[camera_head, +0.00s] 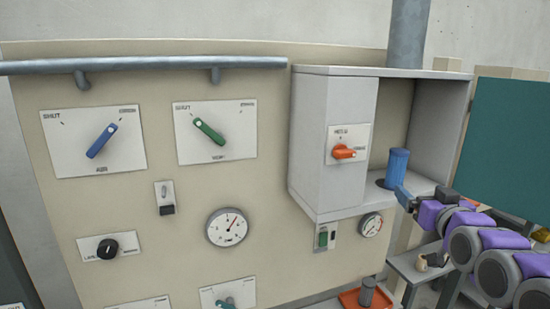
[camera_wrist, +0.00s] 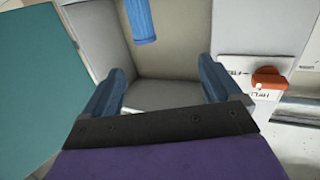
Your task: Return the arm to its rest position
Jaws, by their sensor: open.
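My arm comes in from the right in the head view, with purple and grey links. My gripper (camera_head: 404,194) is at the front of the open bay of a grey cabinet (camera_head: 310,140). The wrist view shows my gripper (camera_wrist: 161,70) with two blue fingers spread apart and nothing between them. A blue cylinder (camera_head: 397,167) stands in the bay, just behind my gripper in the head view. It also shows in the wrist view (camera_wrist: 141,20), beyond the fingertips. I cannot tell whether a finger touches it.
An orange knob (camera_head: 343,152) is on the cabinet front, left of the bay. A teal panel (camera_head: 505,150) stands to the right, close to my arm. A wall panel (camera_head: 180,200) with dials and a handrail (camera_head: 150,65) fills the left. A small bench (camera_head: 425,268) is below my arm.

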